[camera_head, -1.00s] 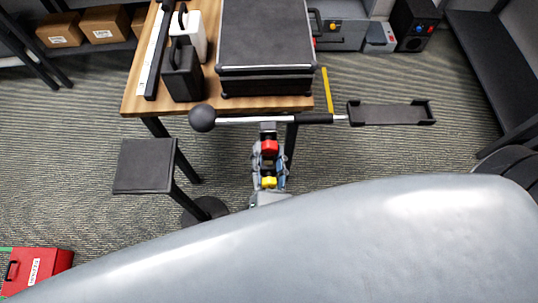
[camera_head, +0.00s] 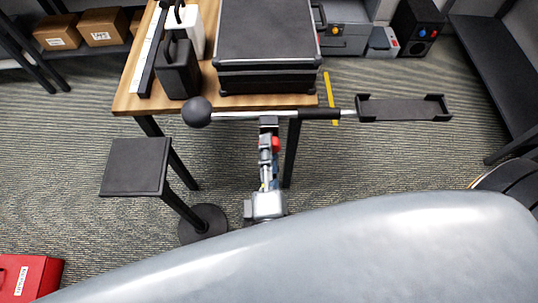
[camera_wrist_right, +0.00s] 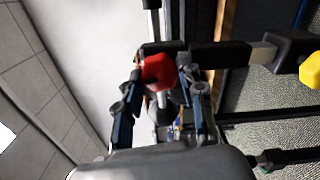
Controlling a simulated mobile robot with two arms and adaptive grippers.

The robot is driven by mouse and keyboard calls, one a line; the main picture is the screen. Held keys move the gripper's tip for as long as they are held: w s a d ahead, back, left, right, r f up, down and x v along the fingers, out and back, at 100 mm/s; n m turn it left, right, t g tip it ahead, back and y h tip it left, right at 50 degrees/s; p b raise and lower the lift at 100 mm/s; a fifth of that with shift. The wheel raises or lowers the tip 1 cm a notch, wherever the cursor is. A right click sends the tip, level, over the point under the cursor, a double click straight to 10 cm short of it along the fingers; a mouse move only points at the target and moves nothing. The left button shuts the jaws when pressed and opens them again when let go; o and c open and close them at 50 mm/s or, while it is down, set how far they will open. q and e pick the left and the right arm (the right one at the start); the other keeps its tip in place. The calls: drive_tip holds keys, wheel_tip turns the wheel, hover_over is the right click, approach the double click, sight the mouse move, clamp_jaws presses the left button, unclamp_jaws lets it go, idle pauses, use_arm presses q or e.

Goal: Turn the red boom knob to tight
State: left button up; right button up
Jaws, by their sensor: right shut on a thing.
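The red knob (camera_head: 276,144) shows just below the horizontal boom (camera_head: 240,114), partly covered by my right gripper (camera_head: 268,146). The boom has a black ball at its left end and a black cradle (camera_head: 405,109) at its right end. In the right wrist view, the red knob (camera_wrist_right: 158,72) sits between the two fingers of my right gripper (camera_wrist_right: 163,82), which is shut on it. The knob's markings do not show, so I cannot tell its setting. My left gripper is not in view.
A wooden table (camera_head: 128,100) holds a black case (camera_head: 267,45) and a dark jug-like weight (camera_head: 178,70), close behind the boom. A small black stand (camera_head: 135,166) is at left. A red box (camera_head: 30,277) lies on the floor. A yellow knob (camera_wrist_right: 312,70) shows in the wrist view.

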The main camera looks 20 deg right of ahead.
drive_tip(key=shift+m+b, duration=0.7)
drive_tip(key=shift+m, duration=0.5)
drive_tip(key=o, duration=1.2)
drive_tip(key=v, duration=0.7)
drive_tip(key=shift+s+a, duration=0.1)
drive_tip(key=shift+s, duration=0.15)
